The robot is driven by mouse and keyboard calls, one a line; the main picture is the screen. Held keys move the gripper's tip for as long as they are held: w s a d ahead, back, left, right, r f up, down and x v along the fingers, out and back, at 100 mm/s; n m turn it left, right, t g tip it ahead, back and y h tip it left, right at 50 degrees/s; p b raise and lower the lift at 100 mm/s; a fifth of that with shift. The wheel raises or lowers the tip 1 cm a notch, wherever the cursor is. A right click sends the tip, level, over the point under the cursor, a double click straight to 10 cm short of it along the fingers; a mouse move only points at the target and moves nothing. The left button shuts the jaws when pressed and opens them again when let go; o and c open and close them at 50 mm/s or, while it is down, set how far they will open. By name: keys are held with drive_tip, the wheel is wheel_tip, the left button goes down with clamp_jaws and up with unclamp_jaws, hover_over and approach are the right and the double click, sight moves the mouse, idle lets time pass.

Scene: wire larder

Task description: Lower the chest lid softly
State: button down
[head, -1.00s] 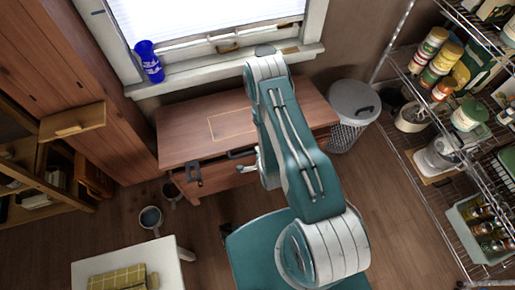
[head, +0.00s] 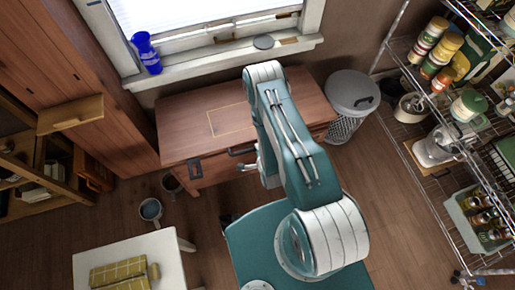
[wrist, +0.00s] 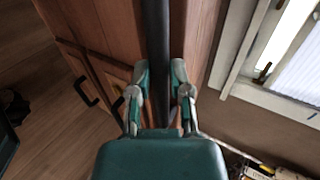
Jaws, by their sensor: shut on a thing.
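The wooden chest (head: 215,172) stands under the window, and its lid (head: 275,112) looks flat or nearly flat on top. I cannot tell whether a small gap is left under its front edge. My gripper (head: 247,166) is at the chest's front edge, mostly hidden by my arm in the head view. In the wrist view my gripper (wrist: 159,92) has its fingers on both sides of a dark bar (wrist: 156,45) and is shut on it. The bar runs along the wooden edge. A dark latch (head: 194,168) and a dark handle (head: 241,152) show at the chest's front.
A grey bin (head: 350,95) stands right of the chest, beside a loaded wire shelf (head: 455,185).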

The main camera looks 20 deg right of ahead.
drive_tip(key=shift+s+f, duration=0.15)
drive_tip(key=shift+s, duration=0.05)
drive_tip(key=shift+s+f, duration=0.15)
drive_tip(key=shift+f, duration=1.45)
drive_tip(key=shift+f+t, duration=0.1)
drive_tip(key=shift+t, duration=0.2)
drive_tip(key=shift+s+f, duration=0.15)
drive_tip(key=shift+f, duration=1.05)
drive_tip(key=c, duration=0.6)
unclamp_jaws()
drive_tip(key=shift+f, duration=0.1)
drive_tip(key=shift+o, duration=0.2)
drive_tip(key=shift+r, duration=0.2)
